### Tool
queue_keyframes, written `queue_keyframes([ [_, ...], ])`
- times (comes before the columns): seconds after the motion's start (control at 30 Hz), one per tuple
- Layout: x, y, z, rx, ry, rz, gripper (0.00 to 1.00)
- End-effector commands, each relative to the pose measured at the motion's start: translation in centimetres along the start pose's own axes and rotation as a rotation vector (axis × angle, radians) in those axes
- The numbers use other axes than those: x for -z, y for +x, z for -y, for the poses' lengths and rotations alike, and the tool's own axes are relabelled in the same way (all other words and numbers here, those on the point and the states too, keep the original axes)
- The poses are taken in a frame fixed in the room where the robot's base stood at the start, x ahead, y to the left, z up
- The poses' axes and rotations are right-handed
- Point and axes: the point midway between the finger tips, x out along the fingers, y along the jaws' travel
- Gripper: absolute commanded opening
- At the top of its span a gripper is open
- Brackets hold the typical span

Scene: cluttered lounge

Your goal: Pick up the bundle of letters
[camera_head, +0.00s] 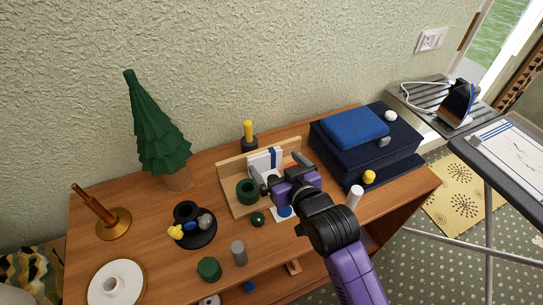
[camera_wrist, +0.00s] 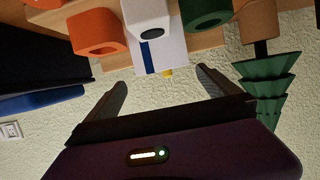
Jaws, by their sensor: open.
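The bundle of letters (camera_head: 264,161) is white with a blue band and stands upright in a wooden organizer (camera_head: 230,192) on the desk against the wall. My gripper (camera_head: 284,174) is open, in front of the organizer and close to the letters. In the wrist view, the letters (camera_wrist: 172,57) show at the top middle with their blue band, ahead of the gap between my open fingers (camera_wrist: 162,80). Nothing is between the fingertips that I can see. My gripper hides part of the organizer's right side in the head view.
A green cup (camera_head: 246,192) stands left of my gripper, and an orange block (camera_wrist: 97,32) and a white block (camera_wrist: 150,18) are beside the letters. A dark blue box (camera_head: 365,150) stands to the right. A small tree (camera_head: 156,135) stands at the left.

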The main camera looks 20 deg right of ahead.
Motion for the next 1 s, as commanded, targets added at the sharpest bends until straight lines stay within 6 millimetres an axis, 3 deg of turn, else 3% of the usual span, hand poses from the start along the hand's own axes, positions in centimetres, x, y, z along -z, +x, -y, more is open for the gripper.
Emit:
queue_keyframes([
  [0.6, 0.2, 6.9, 0.3, -0.002, -0.001, -0.001, 1.0],
  [0.9, 0.1, 7.5, 0.3, -0.002, 0.0, -0.002, 1.0],
  [0.93, 0.1, 7.4, 0.3, -0.002, 0.0, -0.002, 0.98],
  [1.0, 0.1, 7.4, 0.3, -0.003, 0.0, -0.002, 0.84],
])
